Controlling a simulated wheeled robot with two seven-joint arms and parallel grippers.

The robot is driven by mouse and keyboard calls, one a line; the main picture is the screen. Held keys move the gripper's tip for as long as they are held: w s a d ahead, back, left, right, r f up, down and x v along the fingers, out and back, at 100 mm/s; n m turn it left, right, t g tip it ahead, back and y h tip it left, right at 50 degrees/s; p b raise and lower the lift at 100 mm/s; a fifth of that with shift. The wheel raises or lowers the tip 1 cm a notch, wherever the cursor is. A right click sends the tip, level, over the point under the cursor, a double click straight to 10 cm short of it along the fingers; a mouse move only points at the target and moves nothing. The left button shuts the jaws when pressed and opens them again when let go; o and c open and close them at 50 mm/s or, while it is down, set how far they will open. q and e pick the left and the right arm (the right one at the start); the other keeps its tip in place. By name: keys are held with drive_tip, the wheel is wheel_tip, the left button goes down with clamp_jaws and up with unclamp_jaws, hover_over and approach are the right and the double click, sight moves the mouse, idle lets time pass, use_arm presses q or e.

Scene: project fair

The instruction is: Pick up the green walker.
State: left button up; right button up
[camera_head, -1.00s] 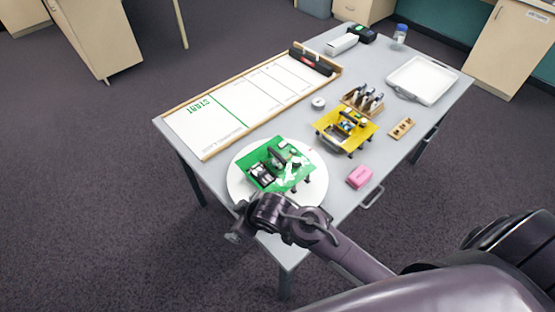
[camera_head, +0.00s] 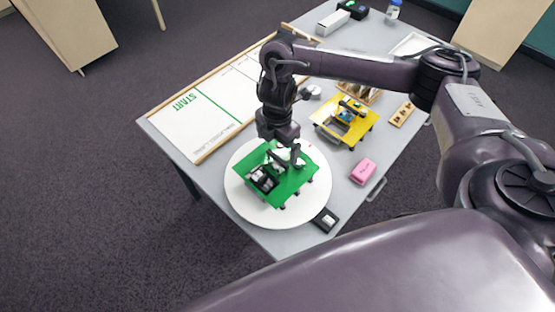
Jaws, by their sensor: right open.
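The green walker (camera_head: 291,187) is a flat green plate with small dark feet and dark and white parts on top. It sits on a round white disc (camera_head: 248,208) near the table's front corner. My right gripper (camera_head: 283,162) points down right over the walker's far part, around or just above its dark raised part. Its jaws are open, and whether they touch the walker cannot be told. My left gripper is not in view.
A yellow walker (camera_head: 357,130) stands to the right, with a pink block (camera_head: 363,171) in front of it. A white START board (camera_head: 205,122) lies at the left. A small black device (camera_head: 325,220) lies beside the disc. A wooden strip (camera_head: 402,114) lies further right.

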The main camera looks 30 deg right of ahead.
sight(278, 157)
drive_tip(key=shift+d+f, duration=0.1)
drive_tip(key=shift+f, duration=0.4)
wheel_tip(278, 157, down, 6)
drive_tip(key=shift+s+f+b, duration=0.15)
drive_tip(key=shift+f+b, duration=0.1)
drive_tip(key=shift+b, duration=0.95)
drive_tip(key=c, duration=1)
drive_tip(key=shift+c, duration=0.6)
drive_tip(key=shift+r, duration=0.1)
